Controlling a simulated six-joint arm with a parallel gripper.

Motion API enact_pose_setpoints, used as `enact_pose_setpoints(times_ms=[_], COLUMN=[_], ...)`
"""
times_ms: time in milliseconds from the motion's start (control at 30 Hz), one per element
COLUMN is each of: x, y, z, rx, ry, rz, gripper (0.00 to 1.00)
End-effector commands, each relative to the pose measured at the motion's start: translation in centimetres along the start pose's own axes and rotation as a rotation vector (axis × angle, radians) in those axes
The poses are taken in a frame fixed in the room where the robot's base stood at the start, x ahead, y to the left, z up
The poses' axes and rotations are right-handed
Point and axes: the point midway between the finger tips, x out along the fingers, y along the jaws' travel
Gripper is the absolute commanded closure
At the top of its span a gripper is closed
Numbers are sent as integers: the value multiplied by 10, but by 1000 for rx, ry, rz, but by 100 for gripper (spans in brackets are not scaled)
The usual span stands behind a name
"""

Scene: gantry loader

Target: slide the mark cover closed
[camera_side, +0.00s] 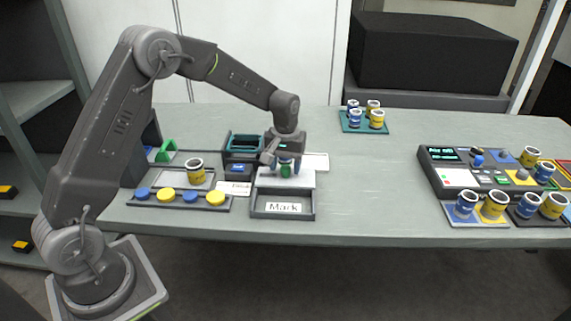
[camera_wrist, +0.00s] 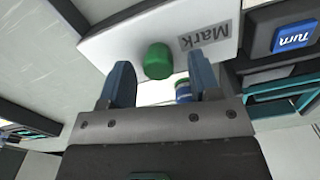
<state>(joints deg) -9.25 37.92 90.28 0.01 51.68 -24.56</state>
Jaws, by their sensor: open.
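The mark cover (camera_side: 300,180) is a white plate over the rear of the grey Mark tray (camera_side: 256,206). Its green knob (camera_side: 286,170) stands on top; the wrist view also shows the cover (camera_wrist: 110,50) and knob (camera_wrist: 158,61). My gripper (camera_side: 286,166) is over the cover, with its blue fingers apart. In the wrist view my gripper (camera_wrist: 162,78) has one finger on each side of the knob, with a gap showing to the right finger.
Left of the Mark tray is a rack with blue and yellow discs (camera_side: 167,194) and a yellow can (camera_side: 195,170). A teal tray of cans (camera_side: 376,129) stands at the back. A control panel (camera_side: 450,178) with several cans is at right. The middle table is clear.

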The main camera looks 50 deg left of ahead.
Motion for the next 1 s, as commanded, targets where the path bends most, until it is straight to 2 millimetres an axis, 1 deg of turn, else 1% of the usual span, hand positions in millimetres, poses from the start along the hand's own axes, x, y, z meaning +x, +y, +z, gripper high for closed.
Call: enact_pose_setpoints(times_ms=[133,233,500,600,700,833,1000], x=[-8,-23,-84,-104,-120,-133,-138], y=[0,0,0,0,0,0,0], z=[0,0,0,0,-1,0,0], rx=[0,0,0,0,0,0,0], ry=[1,3,5,4,4,2,1], rz=[1,1,2,2,2,1,0], gripper=[43,43,43,43,43,43,43])
